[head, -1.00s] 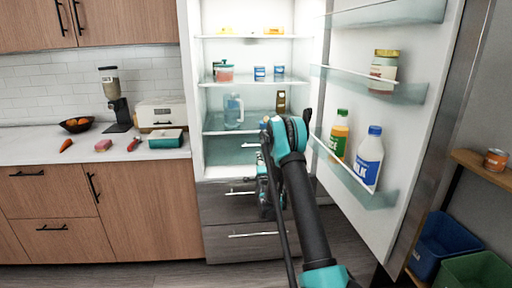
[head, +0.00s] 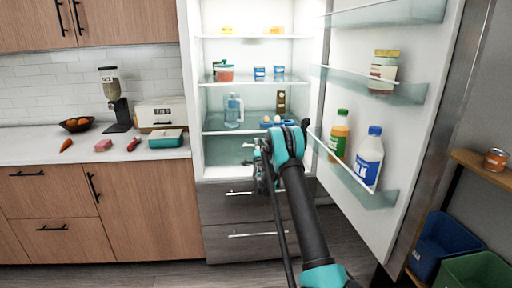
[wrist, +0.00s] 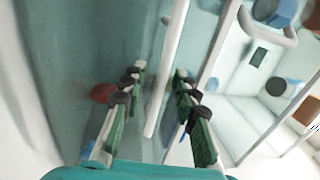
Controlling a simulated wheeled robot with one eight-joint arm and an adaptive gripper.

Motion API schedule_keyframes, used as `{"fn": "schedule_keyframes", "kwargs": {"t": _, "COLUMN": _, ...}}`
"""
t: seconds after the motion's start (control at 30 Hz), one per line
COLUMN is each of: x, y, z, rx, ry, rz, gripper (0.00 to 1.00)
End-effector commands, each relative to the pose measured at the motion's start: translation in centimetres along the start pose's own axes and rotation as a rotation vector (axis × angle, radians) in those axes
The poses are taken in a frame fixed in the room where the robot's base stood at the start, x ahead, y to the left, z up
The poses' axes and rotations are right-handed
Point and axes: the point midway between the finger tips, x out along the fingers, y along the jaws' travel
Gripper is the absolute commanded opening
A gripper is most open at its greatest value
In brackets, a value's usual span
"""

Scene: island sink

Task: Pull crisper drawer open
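The crisper drawer (head: 225,152) is a translucent teal bin low inside the open fridge, under the lowest glass shelf. Its pale bar handle (head: 249,145) shows just left of my arm. My gripper (head: 262,170) is in front of the drawer's right part, and my arm hides that side. In the wrist view the drawer front (wrist: 75,60) fills the left side, and the white handle bar (wrist: 168,60) runs between the two open green fingers of my gripper (wrist: 160,73). A gap shows on each side of the bar. The drawer looks closed.
The fridge door (head: 415,120) stands open at right, with a milk bottle (head: 369,160) and other containers in its bins. Grey lower drawers (head: 225,205) sit below the crisper. A jug (head: 233,112) stands on the shelf above. Blue (head: 440,243) and green bins stand at lower right.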

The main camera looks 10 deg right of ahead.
Motion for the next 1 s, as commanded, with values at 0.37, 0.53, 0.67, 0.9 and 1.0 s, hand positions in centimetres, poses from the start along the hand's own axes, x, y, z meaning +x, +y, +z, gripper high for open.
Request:
{"fn": "schedule_keyframes", "kwargs": {"t": 0.37, "x": -0.04, "y": 0.00, "z": 0.00, "rx": 0.000, "ry": 0.000, "rz": 0.000, "gripper": 0.00}}
{"fn": "schedule_keyframes", "kwargs": {"t": 0.53, "x": -0.05, "y": 0.01, "z": 0.01, "rx": 0.000, "ry": 0.000, "rz": 0.000, "gripper": 0.00}}
{"fn": "schedule_keyframes", "kwargs": {"t": 0.67, "x": -0.06, "y": 0.02, "z": 0.01, "rx": 0.000, "ry": 0.000, "rz": 0.000, "gripper": 0.00}}
{"fn": "schedule_keyframes", "kwargs": {"t": 0.9, "x": -0.23, "y": -0.01, "z": 0.02, "rx": 0.000, "ry": 0.000, "rz": 0.001, "gripper": 0.00}}
{"fn": "schedule_keyframes", "kwargs": {"t": 1.0, "x": -0.59, "y": -0.07, "z": 0.02, "rx": 0.000, "ry": 0.000, "rz": 0.001, "gripper": 0.00}}
